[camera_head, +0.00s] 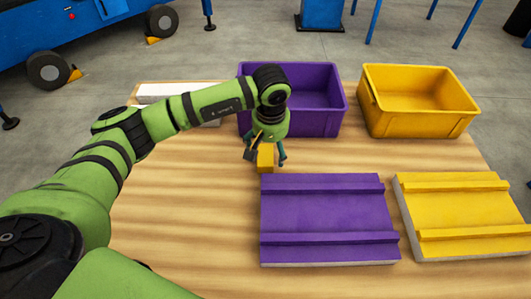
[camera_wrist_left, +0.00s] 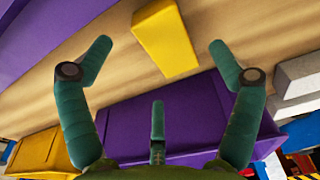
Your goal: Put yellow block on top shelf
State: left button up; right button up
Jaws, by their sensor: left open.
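A yellow block (camera_head: 265,158) is on the wooden table in front of the purple bin. My left gripper (camera_head: 266,152) is over it, pointing down, with fingers on either side in the head view. In the left wrist view the yellow block (camera_wrist_left: 166,38) lies on the wood beyond the open, spread fingertips (camera_wrist_left: 160,55), with a visible gap to each finger. Nothing is held. No shelf can be made out for certain. My right gripper is not in view.
A purple bin (camera_head: 335,80) and a yellow bin (camera_head: 372,99) stand at the back. A ridged purple panel (camera_head: 325,212) and a ridged yellow panel (camera_head: 465,210) lie at the front right. White pieces (camera_head: 155,92) lie back left. Wood left of the purple panel is clear.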

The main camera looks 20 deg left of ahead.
aim_at(269, 154)
pick_arm(q)
jog(key=f, duration=0.2)
jog(key=f+p, duration=0.1)
jog(key=f, duration=0.1)
jog(key=shift+w+a, duration=0.1)
jog(key=shift+a, duration=0.1)
jog(key=c, duration=1.3)
jog(key=shift+c, duration=0.8)
jog(key=shift+r, duration=0.1)
